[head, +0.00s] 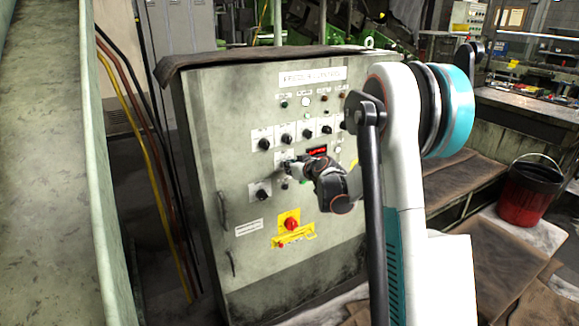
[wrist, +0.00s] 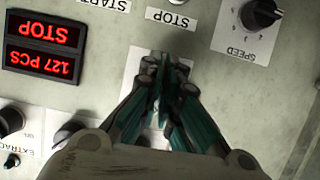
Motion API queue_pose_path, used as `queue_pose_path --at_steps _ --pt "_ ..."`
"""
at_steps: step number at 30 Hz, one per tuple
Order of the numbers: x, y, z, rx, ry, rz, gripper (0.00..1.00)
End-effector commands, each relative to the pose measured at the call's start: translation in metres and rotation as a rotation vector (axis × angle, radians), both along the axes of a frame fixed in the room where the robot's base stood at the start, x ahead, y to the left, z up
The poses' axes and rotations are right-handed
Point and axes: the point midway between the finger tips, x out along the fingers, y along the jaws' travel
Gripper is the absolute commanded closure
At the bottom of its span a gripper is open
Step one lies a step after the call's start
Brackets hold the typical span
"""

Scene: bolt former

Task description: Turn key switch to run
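The grey control cabinet (head: 250,215) stands in the middle of the head view, its front covered with knobs, lamps and labels. My gripper (head: 288,166) is at the panel, left of the red display. In the wrist view my gripper (wrist: 164,66) has its teal fingers drawn together at the tips, over a pale switch plate (wrist: 136,66). The fingers hide the middle of this plate, so I cannot make out a key or its position. I see nothing held between the tips.
In the wrist view a red display (wrist: 45,48) is at left and a black speed knob (wrist: 260,14) at upper right. A red bucket (head: 530,190) stands at right.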

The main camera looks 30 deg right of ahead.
Motion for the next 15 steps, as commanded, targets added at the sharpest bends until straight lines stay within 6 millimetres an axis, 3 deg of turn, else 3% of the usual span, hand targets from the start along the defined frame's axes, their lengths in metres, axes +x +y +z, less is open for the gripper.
queue_pose_path --at_steps 15 --pt "0.0 -0.0042 -0.0018 0.481 0.017 -0.001 1.0"
